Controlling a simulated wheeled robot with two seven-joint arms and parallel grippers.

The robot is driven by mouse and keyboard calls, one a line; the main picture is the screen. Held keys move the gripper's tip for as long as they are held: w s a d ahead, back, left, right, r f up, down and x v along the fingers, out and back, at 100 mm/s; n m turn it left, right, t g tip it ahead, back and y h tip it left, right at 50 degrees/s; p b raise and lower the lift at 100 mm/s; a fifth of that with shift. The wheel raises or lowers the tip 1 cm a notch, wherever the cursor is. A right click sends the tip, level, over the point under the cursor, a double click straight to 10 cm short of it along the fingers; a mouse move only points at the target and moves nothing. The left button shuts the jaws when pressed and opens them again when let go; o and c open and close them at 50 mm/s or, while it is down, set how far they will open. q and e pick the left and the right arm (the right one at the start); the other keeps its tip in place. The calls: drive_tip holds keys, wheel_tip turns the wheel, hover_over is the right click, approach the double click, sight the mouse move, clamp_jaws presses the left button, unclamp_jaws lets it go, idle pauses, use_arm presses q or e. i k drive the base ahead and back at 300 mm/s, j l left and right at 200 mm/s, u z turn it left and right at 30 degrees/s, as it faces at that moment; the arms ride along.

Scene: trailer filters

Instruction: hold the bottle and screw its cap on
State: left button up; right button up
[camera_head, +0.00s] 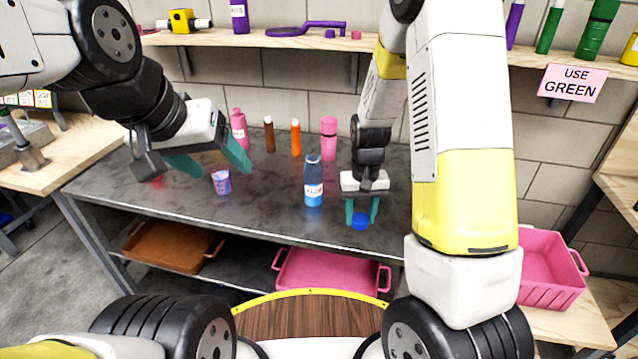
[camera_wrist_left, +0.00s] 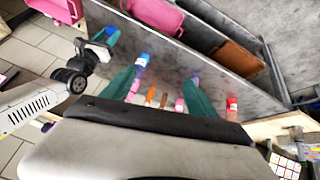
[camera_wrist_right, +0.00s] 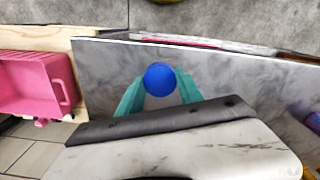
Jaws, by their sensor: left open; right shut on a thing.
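A blue bottle (camera_head: 314,184) with a white label stands upright on the grey table, and its top looks open in the head view. It also shows in the left wrist view (camera_wrist_left: 142,62). My right gripper (camera_head: 361,214) is shut on a round blue cap (camera_head: 360,222), low near the table's front edge, to the right of the bottle. The cap (camera_wrist_right: 160,79) sits between the teal fingertips in the right wrist view. My left gripper (camera_head: 208,168) is open and empty, above the table to the left of the bottle.
A small purple cup-like item (camera_head: 221,182) stands near my left gripper. A pink bottle (camera_head: 239,130), a brown bottle (camera_head: 269,134), an orange one (camera_head: 295,138) and a pink cylinder (camera_head: 328,139) stand behind. Pink (camera_head: 330,285) and brown (camera_head: 150,262) trays lie below the tabletop.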

sight(312, 169)
drive_tip(key=l+u, duration=0.5)
drive_tip(key=l, duration=0.4)
drive_tip(key=k+l+u, duration=0.1)
drive_tip(key=l+u, duration=0.35)
drive_tip(key=l, duration=0.4)
